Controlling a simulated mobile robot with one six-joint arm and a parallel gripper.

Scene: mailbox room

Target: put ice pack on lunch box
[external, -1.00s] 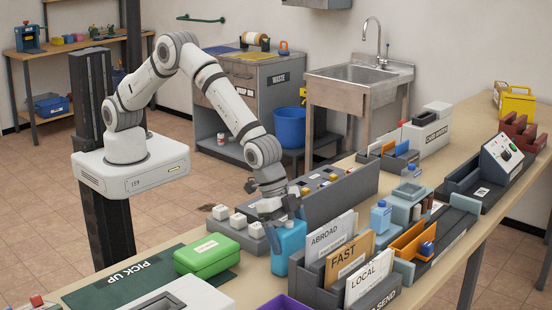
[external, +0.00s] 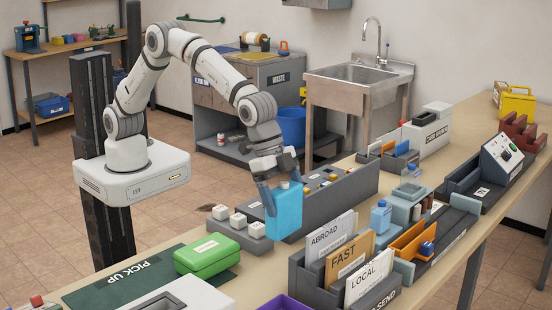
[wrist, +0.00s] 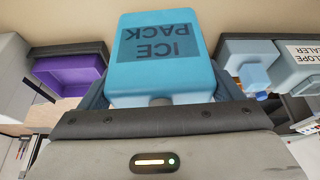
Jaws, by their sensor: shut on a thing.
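The ice pack (external: 285,212) is a light-blue block. It is held upright in my gripper (external: 277,182), which is shut on it, above the table beside the grey tray with white blocks. In the wrist view the ice pack (wrist: 165,55) fills the top middle, with its "ICE PACK" label showing upside down. The lunch box (external: 207,255) is a green closed box with a white label on its lid. It lies on the dark green "PICK UP" mat (external: 112,280), left of and nearer than the ice pack. Nothing rests on its lid.
The letter sorter (external: 345,258) with ABROAD, FAST and LOCAL cards stands right of the ice pack. A purple bin (external: 285,303) is at the front edge. Low white blocks on a grey tray (external: 255,242) lie between the ice pack and the lunch box.

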